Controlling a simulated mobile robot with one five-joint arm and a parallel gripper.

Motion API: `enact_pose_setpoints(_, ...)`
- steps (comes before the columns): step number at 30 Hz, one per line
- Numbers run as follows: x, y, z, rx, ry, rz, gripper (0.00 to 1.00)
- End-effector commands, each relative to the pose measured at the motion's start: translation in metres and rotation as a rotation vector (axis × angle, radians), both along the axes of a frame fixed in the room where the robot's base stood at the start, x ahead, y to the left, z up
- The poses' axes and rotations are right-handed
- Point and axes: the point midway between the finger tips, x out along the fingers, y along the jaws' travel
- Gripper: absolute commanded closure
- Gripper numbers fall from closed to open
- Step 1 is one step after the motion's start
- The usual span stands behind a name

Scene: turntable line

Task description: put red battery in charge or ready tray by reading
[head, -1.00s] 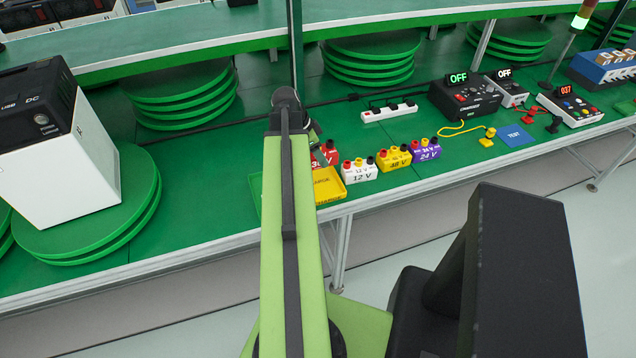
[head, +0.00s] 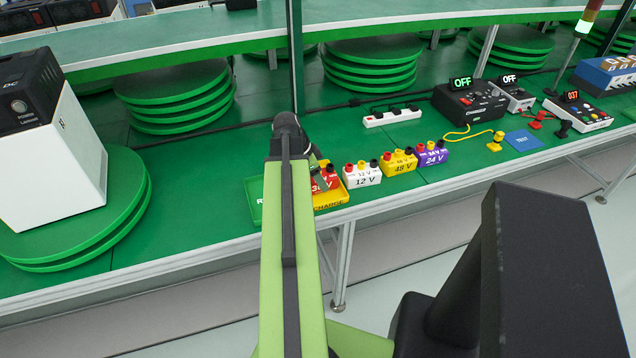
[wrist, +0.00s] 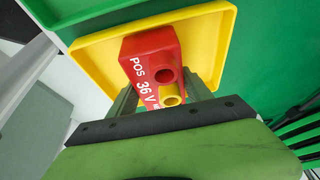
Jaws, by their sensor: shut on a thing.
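The red battery (head: 328,181), marked 36 V, is held over the yellow charge tray (head: 331,203). In the wrist view the battery (wrist: 150,55) lies within the outline of the yellow tray (wrist: 211,32); I cannot tell whether it touches the floor of the tray. My gripper (wrist: 163,86) is shut on the battery, with one finger on each side. In the head view my arm hides most of the gripper. The green ready tray (head: 255,203) shows left of the arm and is partly hidden by it.
White 12 V (head: 362,176), yellow 48 V (head: 398,163) and purple 24 V (head: 432,155) batteries stand in a row to the right. Behind are a power strip (head: 391,116) and a black device reading OFF (head: 468,103). A large white-and-black unit (head: 55,150) stands on green discs at left.

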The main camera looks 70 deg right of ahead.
Motion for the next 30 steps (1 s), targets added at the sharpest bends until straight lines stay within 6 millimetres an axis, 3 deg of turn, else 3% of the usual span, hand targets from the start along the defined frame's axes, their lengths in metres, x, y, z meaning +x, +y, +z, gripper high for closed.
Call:
enact_pose_setpoints(5, 0.0, 0.0, -0.004, -0.001, 0.001, 0.0, 1.0)
enact_pose_setpoints(6, 0.0, 0.0, -0.003, 0.0, 0.0, 0.0, 0.39)
enact_pose_setpoints(10, 0.0, 0.0, -0.002, 0.0, 0.0, -0.001, 0.22)
enact_pose_setpoints(23, -0.001, 0.0, 0.004, 0.0, 0.0, -0.001, 0.2)
enact_pose_setpoints(30, 0.01, 0.008, 0.042, 0.0, 0.0, 0.0, 0.2)
